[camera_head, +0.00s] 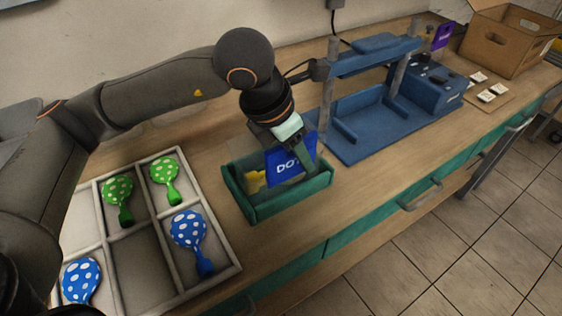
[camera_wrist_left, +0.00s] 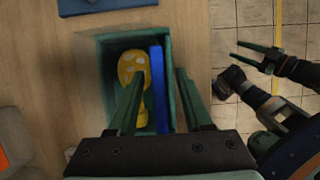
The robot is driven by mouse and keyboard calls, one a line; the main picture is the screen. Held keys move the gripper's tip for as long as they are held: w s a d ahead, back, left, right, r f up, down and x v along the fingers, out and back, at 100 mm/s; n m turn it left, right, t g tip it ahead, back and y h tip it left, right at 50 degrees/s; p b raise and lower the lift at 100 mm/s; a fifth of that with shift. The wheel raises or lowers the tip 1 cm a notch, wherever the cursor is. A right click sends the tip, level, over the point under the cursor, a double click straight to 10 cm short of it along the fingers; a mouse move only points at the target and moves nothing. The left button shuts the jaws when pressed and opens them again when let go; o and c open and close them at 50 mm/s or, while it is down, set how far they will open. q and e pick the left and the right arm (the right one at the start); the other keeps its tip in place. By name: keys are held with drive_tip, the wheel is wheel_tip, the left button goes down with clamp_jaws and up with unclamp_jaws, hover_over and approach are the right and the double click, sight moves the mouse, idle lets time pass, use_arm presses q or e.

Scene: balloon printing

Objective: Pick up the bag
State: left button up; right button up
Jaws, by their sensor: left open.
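A blue flat bag (camera_head: 283,168) with white letters, "DO" readable, stands upright in the green open box (camera_head: 262,211). In the left wrist view the bag (camera_wrist_left: 157,88) shows edge-on as a blue strip. My left gripper (camera_head: 300,160) points down over the box, and its fingers partly cover the bag in the head view. In the left wrist view the left gripper (camera_wrist_left: 160,74) is open, with the bag between its two fingers. Contact cannot be told. My right gripper (camera_wrist_left: 254,55) shows off to the right over the floor, with its fingers apart.
A yellow spotted balloon (camera_wrist_left: 134,68) lies in the box beside the bag. A divided tray (camera_head: 235,271) with green and blue spotted balloons is at left. A blue press (camera_head: 375,129) stands behind. A cardboard box (camera_head: 510,42), several small cards and a purple piece (camera_head: 442,36) are farther right.

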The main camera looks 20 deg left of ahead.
use_arm(q)
drive_tip(key=shift+c, duration=0.3)
clamp_jaws()
idle(1.1)
